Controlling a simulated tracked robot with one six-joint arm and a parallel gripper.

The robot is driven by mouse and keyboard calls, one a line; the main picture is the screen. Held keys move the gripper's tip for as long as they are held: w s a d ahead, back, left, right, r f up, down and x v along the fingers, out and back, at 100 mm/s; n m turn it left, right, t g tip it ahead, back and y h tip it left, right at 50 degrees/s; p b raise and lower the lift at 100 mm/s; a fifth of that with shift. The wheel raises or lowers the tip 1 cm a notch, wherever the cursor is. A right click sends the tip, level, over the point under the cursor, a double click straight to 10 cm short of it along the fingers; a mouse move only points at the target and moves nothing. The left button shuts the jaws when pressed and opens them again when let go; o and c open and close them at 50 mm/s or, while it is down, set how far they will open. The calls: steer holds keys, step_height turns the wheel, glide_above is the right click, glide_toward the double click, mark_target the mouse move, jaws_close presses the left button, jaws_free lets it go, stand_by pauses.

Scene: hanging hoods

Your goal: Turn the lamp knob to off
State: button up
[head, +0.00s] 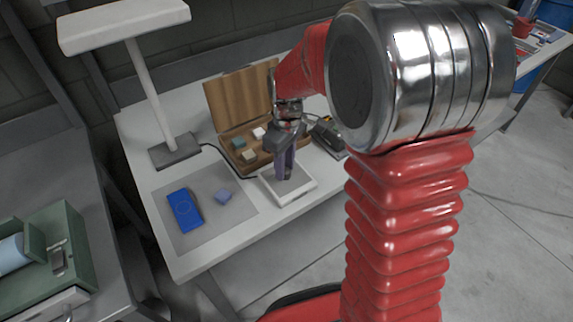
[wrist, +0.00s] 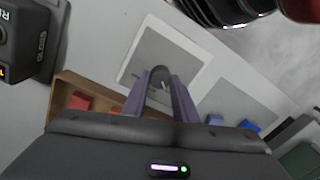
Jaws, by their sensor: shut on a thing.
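The lamp (head: 150,85) stands at the back left of the white table in the head view, with a white head, a white post and a dark base (head: 174,152). I cannot make out its knob. My gripper (head: 286,172) points down over a white-framed grey pad (head: 305,189), to the right of the lamp base and well apart from it. In the wrist view, the purple fingers (wrist: 160,84) are shut on a small dark arched thing (wrist: 160,72); I cannot tell what it is. The framed pad (wrist: 137,66) shows beyond the fingertips.
An open wooden case (head: 236,130) with small blocks stands behind my gripper. A black device (head: 328,134) sits to its right. A dark cable runs from the lamp base toward the case.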

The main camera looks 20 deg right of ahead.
steer(key=shift+w+r, duration=0.15)
steer(key=shift+w, duration=0.05)
steer(key=o, duration=1)
steer(key=shift+s, duration=0.1)
steer(key=shift+o, duration=0.2)
step_height(320, 180, up, 14)
steer(key=shift+w+d+f, duration=0.2)
steer(key=shift+d+f, duration=0.05)
steer(key=shift+d, duration=0.05)
